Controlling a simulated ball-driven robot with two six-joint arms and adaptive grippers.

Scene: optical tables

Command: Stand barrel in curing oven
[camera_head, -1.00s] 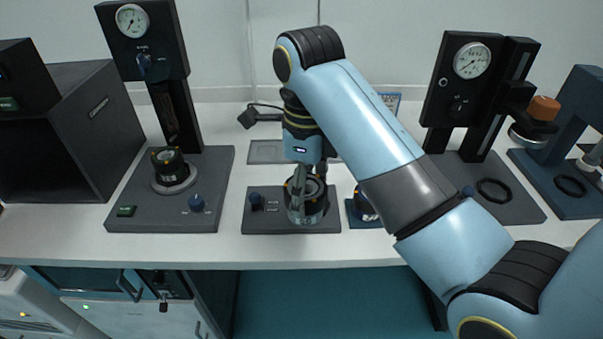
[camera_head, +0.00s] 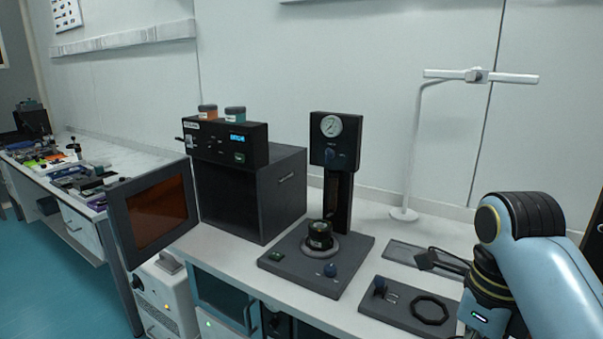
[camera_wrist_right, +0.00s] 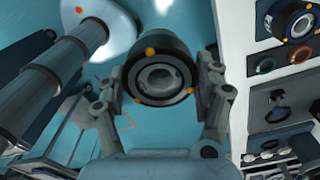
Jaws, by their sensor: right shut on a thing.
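The barrel (camera_wrist_right: 158,75), a short black cylinder with a lens-like opening and orange dots, sits between the fingers of my right gripper (camera_wrist_right: 165,84), which is shut on it. In the wrist view it hangs clear above the teal floor. In the head view my right arm is at the right edge, and its fingers and the barrel are out of frame. The curing oven (camera_head: 283,196) is a dark box on the bench at centre left. Its door (camera_head: 118,222) with an amber window stands swung open to the left, and its dark cavity faces front. My left gripper is not in view.
Right of the oven is a gauge station (camera_head: 348,268) with a dark cylindrical part (camera_head: 319,235) on it. A black plate (camera_head: 392,316) with an octagonal ring lies at the bench front. A white lamp-like stand (camera_head: 411,150) rises behind. Two small jars top the oven.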

